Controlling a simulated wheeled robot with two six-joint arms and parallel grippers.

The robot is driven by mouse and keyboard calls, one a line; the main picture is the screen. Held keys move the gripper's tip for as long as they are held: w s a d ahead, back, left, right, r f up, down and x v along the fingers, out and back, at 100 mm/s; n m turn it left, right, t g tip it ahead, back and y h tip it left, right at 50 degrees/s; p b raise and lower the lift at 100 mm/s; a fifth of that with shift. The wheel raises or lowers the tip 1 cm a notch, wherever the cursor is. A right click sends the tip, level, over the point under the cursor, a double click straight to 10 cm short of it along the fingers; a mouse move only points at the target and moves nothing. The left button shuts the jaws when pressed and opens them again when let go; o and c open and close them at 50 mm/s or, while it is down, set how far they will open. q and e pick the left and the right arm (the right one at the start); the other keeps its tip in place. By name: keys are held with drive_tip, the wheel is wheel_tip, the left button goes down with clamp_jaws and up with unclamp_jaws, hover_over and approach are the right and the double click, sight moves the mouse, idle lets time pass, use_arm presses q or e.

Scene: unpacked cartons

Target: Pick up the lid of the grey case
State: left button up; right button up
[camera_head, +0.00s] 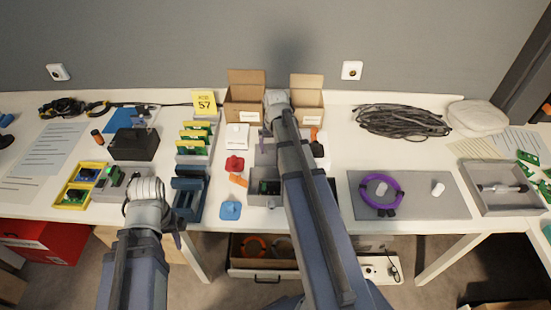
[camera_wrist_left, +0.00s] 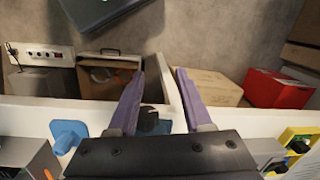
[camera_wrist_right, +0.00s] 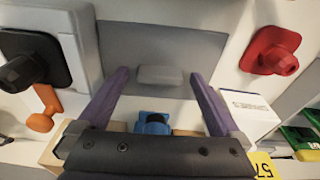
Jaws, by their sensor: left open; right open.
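The lid is a flat grey plate with a raised block-shaped handle (camera_wrist_right: 162,76) in the right wrist view. In the head view the lid (camera_head: 265,155) lies on the table just behind the open grey case (camera_head: 262,199), partly hidden by my right arm. A green board shows inside the case. My right gripper (camera_wrist_right: 158,74) is open above the lid, with the handle between its fingers as seen and no clear contact. My left gripper (camera_wrist_left: 158,68) is open and empty near the table's front edge, well left of the case.
A red knobbed piece (camera_wrist_right: 272,52) and a black one (camera_wrist_right: 32,62) flank the lid. Cardboard boxes (camera_head: 245,108) stand behind it. A dark blue rack (camera_head: 187,200) is beside my left gripper. A grey mat with a purple ring (camera_head: 381,193) lies to the right.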

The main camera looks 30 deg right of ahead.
sight(275, 149)
drive_tip(key=c, duration=1.5)
drive_tip(key=shift+r, duration=0.2)
wheel_tip(275, 149, up, 10)
drive_tip(key=p, duration=1)
drive_tip(key=shift+f, duration=0.1)
drive_tip(key=shift+s, duration=0.1)
